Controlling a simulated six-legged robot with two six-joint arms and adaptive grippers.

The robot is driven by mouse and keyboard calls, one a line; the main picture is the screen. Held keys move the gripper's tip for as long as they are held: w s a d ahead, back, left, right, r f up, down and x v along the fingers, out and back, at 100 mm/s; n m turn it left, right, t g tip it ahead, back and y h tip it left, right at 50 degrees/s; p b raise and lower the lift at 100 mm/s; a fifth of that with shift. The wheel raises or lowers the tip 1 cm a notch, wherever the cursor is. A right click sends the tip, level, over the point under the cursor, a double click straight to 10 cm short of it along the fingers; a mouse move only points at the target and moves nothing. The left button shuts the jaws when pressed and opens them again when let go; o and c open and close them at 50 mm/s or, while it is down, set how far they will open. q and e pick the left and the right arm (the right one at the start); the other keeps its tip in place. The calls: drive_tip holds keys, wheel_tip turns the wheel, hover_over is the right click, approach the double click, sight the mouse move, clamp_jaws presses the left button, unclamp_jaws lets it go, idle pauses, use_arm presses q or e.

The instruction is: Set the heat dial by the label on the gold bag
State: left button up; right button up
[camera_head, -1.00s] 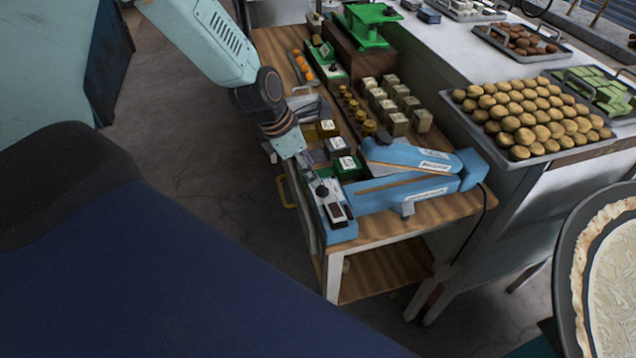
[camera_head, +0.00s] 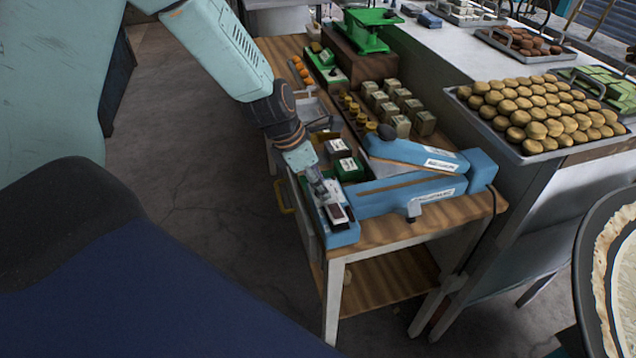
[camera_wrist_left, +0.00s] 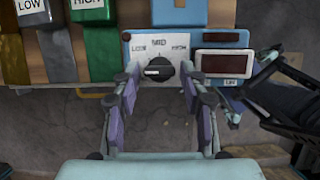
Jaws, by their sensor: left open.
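The heat dial (camera_wrist_left: 158,69) is a black knob on a white panel of the blue sealing machine (camera_head: 440,190), under the words LOW, MID and HIGH. In the head view this gripper (camera_head: 320,190) covers the dial. The gold bag (camera_head: 324,135) stands behind a grey bag and a green bag, partly hidden by my arm. I cannot read its label. My right gripper is not identifiable.
The grey bag (camera_wrist_left: 50,50) shows LOW and the green bag (camera_wrist_left: 97,45) shows HIGH. A dark display (camera_wrist_left: 222,64) sits beside the dial. A dark mechanical part (camera_wrist_left: 292,95) is at the wrist view's right edge. Several small jars and boxes crowd the wooden table (camera_head: 390,233).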

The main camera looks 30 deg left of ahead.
use_arm(q)
drive_tip(key=shift+a, duration=0.1)
drive_tip(key=shift+r, duration=0.1)
drive_tip(key=c, duration=0.9)
